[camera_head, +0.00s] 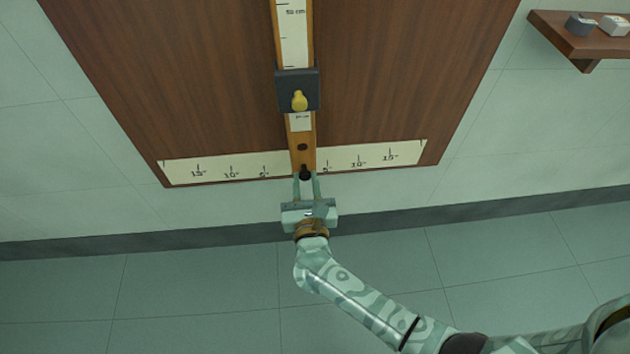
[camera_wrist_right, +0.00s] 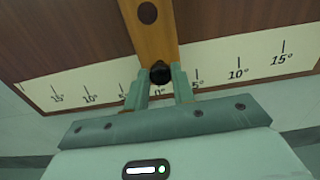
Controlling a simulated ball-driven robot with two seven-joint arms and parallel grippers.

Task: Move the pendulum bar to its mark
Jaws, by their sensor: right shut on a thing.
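The pendulum bar (camera_head: 303,133) is a wooden strip with a pale ruler face. It hangs down the middle of a brown wooden board, and a dark block with a yellow knob (camera_head: 299,101) sits on it. My right gripper (camera_head: 306,178) is shut on the black knob at the bar's lower end. In the right wrist view the black knob (camera_wrist_right: 160,73) is between the two green fingers, and the bar (camera_wrist_right: 150,28) rises above it. The angle scale (camera_head: 213,169) runs along the board's bottom edge; the bar's end is at about 0°. My left gripper is out of view.
The brown board (camera_head: 400,70) is on a pale green tiled wall. A wooden shelf (camera_head: 585,43) with small grey and white items is at the upper right. The floor below is clear apart from my right arm.

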